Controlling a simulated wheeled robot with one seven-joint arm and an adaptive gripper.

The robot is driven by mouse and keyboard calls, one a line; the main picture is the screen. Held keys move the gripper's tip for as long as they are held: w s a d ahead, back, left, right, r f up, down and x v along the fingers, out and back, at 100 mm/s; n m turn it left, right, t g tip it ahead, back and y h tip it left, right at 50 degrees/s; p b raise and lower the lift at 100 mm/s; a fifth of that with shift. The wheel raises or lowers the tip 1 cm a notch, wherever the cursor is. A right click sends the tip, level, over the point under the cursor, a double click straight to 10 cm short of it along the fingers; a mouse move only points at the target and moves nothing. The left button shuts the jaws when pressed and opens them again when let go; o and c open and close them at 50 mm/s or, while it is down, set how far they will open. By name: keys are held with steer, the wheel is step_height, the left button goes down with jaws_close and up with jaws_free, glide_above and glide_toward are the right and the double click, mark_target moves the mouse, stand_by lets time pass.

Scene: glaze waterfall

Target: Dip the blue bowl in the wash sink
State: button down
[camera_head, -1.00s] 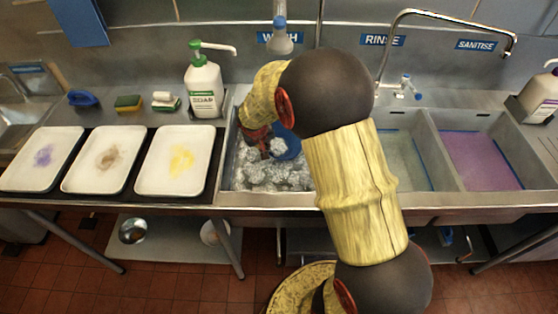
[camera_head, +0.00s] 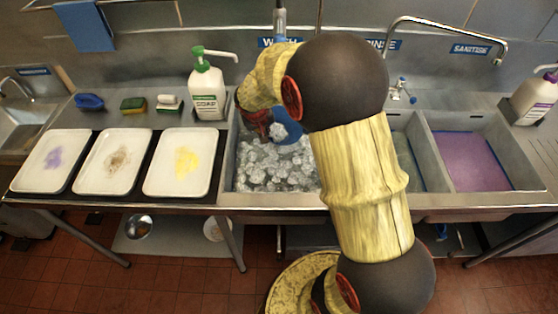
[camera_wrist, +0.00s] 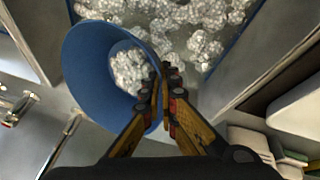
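The blue bowl (camera_head: 289,128) hangs tilted above the white suds (camera_head: 275,165) in the wash sink (camera_head: 268,199), partly hidden by my arm in the head view. In the wrist view the bowl (camera_wrist: 92,62) has its open side showing, with white foam clumps inside it. My gripper (camera_wrist: 168,85) is shut on the bowl's rim, one finger on each side of the wall. In the head view my gripper (camera_head: 260,124) is at the back left of the wash sink.
A soap bottle (camera_head: 207,90) stands behind and left of the wash sink. Three white trays (camera_head: 180,186) lie to the left; sponges (camera_head: 133,105) sit behind them. The sanitise sink (camera_head: 470,160) with purple liquid is at the right. The tall tap (camera_head: 440,24) arches over the right sinks.

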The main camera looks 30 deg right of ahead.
steer(key=shift+r+p, duration=2.6)
steer(key=shift+r, duration=1.85)
steer(key=shift+s+a+f, duration=0.1)
